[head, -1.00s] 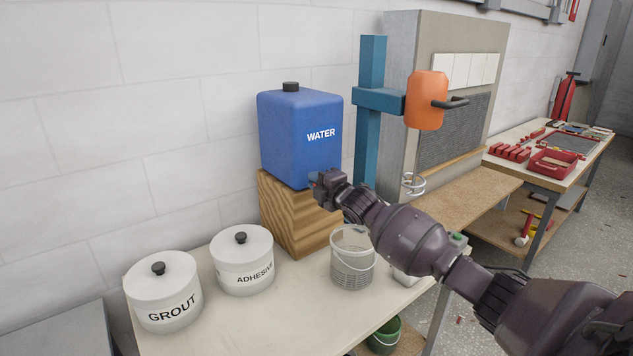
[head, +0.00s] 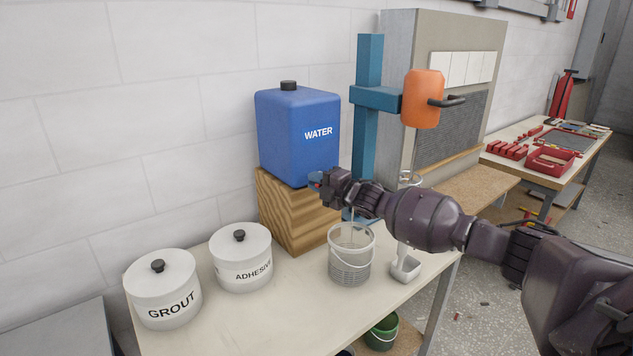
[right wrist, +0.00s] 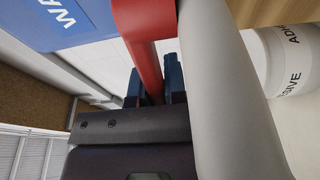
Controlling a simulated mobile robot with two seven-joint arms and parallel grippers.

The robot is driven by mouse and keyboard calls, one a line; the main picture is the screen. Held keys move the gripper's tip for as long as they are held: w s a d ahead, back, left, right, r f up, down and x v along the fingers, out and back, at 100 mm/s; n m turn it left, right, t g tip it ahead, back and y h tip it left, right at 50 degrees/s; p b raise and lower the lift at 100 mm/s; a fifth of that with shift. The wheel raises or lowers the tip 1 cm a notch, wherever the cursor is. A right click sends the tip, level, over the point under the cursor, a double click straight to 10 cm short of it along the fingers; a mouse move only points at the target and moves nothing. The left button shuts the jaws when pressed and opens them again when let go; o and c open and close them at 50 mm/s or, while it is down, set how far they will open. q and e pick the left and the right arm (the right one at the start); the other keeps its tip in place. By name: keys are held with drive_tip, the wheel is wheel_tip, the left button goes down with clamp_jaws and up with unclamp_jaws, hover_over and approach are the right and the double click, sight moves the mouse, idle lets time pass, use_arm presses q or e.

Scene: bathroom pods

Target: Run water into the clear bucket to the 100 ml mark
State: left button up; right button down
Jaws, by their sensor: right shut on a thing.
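The clear bucket (head: 350,268) stands upright on the table below the blue water container (head: 298,135), which rests on a wooden block. It has ring marks and a wire handle; its water level is too small to read. A thin pale line, apparently a water stream, drops into its mouth from beneath my right arm. My right gripper (head: 328,185) is at the container's lower front, shut on the red tap lever, largely hidden in the head view. In the right wrist view the red lever (right wrist: 139,40) passes between the fingers (right wrist: 152,88). My left gripper is not in view.
White grout (head: 163,292) and adhesive (head: 242,262) pots stand left of the bucket. A small grey-white holder (head: 405,270) is right of it, near the table edge. A green bucket (head: 382,334) sits below.

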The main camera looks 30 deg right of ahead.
drive_tip(key=c, duration=1.2)
unclamp_jaws()
drive_tip(key=shift+o, duration=0.2)
drive_tip(key=shift+s+d+f, duration=0.1)
drive_tip(key=shift+s+d, duration=0.1)
drive_tip(key=shift+s, duration=0.35)
drive_tip(key=b+v, duration=0.1)
drive_tip(key=v, duration=0.8)
drive_tip(key=shift+s, duration=0.3)
drive_tip(key=shift+d, duration=0.1)
